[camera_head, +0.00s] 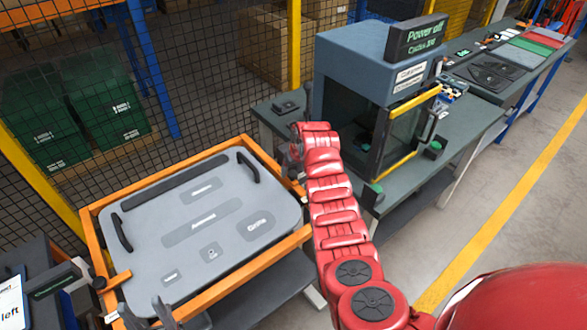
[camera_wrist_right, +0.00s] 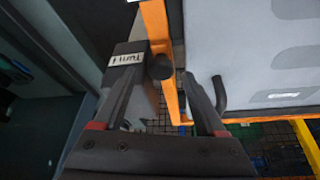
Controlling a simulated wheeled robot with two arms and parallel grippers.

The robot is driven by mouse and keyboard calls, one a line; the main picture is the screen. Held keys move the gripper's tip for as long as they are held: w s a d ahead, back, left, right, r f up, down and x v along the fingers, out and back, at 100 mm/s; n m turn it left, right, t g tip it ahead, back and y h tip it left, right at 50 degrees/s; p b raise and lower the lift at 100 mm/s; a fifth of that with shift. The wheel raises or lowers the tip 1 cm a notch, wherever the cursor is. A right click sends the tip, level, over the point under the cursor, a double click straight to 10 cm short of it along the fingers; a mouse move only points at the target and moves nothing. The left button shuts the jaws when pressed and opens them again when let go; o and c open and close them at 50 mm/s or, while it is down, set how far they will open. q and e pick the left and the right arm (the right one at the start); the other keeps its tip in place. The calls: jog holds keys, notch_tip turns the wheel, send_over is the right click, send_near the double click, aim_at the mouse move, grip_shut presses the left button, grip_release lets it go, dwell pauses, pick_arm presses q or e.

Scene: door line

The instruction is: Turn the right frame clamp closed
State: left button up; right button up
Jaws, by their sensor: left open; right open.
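A grey door panel (camera_head: 205,215) lies in an orange frame (camera_head: 92,235). On the right side of the frame, the right frame clamp is mostly hidden behind my right gripper (camera_head: 296,158) in the head view. In the right wrist view, the clamp's dark labelled block (camera_wrist_right: 128,62) and round black knob (camera_wrist_right: 160,68) show beside the orange frame (camera_wrist_right: 157,25). The knob is between the spread fingers of my right gripper (camera_wrist_right: 163,78), with no clear contact. My left gripper (camera_head: 146,312) is open at the frame's near edge, with only its fingertips in view.
The left frame clamp (camera_head: 117,279) has an orange bar. A press-like machine (camera_head: 370,75) stands on a bench right of the frame. A mesh fence (camera_head: 215,80) runs behind. Dark equipment (camera_head: 50,280) sits at the left. Floor (camera_head: 510,180) is clear at right.

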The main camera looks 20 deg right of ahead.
jog(key=shift+w+f, duration=0.1)
jog(key=shift+f, duration=0.3)
jog(key=shift+c, duration=0.2)
grip_shut()
jog(key=shift+f, duration=0.1)
dwell(1.1)
